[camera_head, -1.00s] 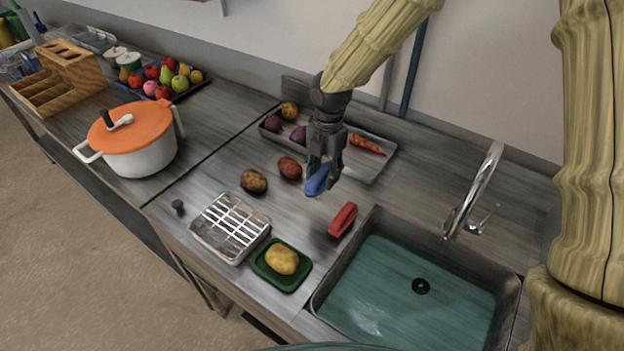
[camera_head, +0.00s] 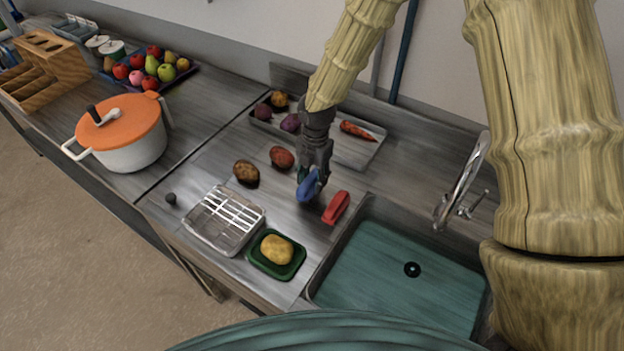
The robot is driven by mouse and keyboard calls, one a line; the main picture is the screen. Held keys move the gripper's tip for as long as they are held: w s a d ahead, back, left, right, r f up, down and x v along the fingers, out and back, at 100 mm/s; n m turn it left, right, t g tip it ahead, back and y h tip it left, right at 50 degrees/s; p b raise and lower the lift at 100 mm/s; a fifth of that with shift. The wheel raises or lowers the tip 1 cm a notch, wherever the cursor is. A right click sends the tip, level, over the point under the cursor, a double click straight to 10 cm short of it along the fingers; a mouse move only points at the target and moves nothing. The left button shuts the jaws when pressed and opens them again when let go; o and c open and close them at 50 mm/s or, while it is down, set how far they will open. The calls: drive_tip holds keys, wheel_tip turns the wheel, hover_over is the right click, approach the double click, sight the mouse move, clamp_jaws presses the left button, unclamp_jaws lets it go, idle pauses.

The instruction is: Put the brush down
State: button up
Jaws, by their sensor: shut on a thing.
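My gripper (camera_head: 311,172) is shut on a blue brush (camera_head: 309,187) and points down at the steel counter. The brush is low, just left of a red brush-like block (camera_head: 336,208). I cannot tell whether the blue brush touches the counter. The gripper hides the brush's upper part. The red block lies on the counter near the left edge of the sink.
The sink (camera_head: 408,270) is at the right, with a tap (camera_head: 463,190) behind it. Potatoes (camera_head: 246,171), a steel rack (camera_head: 224,219) and a green tray (camera_head: 294,266) with a potato lie left. A metal tray (camera_head: 350,155) with vegetables lies behind.

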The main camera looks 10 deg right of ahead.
drive_tip(key=shift+s+f, duration=0.2)
drive_tip(key=shift+f, duration=0.1)
drive_tip(key=shift+s+f, duration=0.2)
drive_tip(key=shift+s, duration=0.25)
drive_tip(key=shift+w+f, duration=0.2)
drive_tip(key=shift+w, duration=0.05)
drive_tip(key=o, duration=1.3)
drive_tip(key=shift+o, duration=0.2)
drive_tip(key=shift+s+r, duration=0.1)
drive_tip(key=shift+s, duration=0.05)
